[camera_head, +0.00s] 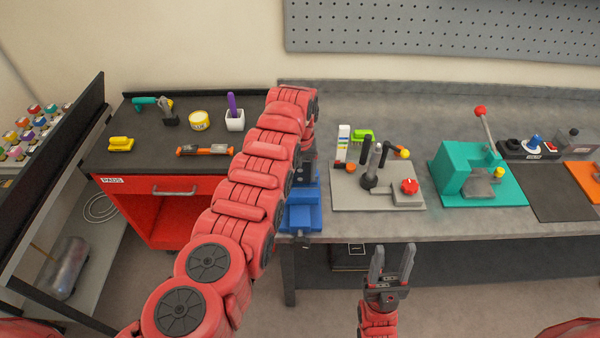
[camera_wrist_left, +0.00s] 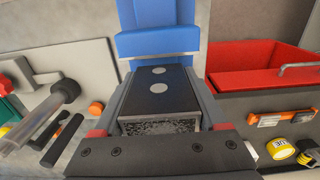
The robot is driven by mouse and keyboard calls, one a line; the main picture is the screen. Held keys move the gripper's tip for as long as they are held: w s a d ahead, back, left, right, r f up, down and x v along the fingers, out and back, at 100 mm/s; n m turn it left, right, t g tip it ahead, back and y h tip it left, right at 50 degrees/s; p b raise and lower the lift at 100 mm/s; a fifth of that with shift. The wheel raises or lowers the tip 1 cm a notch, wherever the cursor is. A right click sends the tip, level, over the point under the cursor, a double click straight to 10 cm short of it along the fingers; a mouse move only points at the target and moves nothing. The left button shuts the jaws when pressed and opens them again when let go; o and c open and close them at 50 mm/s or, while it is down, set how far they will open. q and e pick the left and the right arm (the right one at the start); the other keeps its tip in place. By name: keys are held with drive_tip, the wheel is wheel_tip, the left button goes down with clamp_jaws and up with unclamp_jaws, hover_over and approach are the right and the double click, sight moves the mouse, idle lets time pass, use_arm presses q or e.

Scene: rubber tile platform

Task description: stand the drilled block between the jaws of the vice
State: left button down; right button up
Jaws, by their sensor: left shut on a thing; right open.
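The drilled block (camera_wrist_left: 158,88) is a dark block with two pale round holes on its face, seen in the left wrist view. My left gripper (camera_wrist_left: 160,76) is shut on it, with a finger along each side. The blue vice (camera_head: 302,217) sits at the left front of the grey bench, partly hidden by my left arm. In the left wrist view the vice (camera_wrist_left: 157,42) shows just beyond the block; whether they touch cannot be told. In the head view my arm largely hides the left gripper and block. My right gripper (camera_head: 392,258) is open and empty in front of the bench.
Right of the vice stands a grey plate (camera_head: 345,198) with upright black posts and a red knob. A teal press (camera_head: 470,170) is further right. A red drawer cart (camera_head: 160,205) with tools on top stands left of the bench.

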sight(300, 182)
use_arm(q)
drive_tip(key=shift+f, duration=0.1)
drive_tip(key=shift+f+b, duration=0.75)
drive_tip(key=shift+f, duration=0.05)
drive_tip(key=shift+f+b, duration=0.2)
drive_tip(key=shift+b, duration=0.15)
idle(0.9)
drive_tip(key=shift+f+b, duration=0.7)
drive_tip(key=shift+f, duration=0.2)
drive_tip(key=shift+f+b, duration=0.35)
drive_tip(key=shift+f, duration=0.05)
unclamp_jaws()
drive_tip(key=shift+r, duration=0.1)
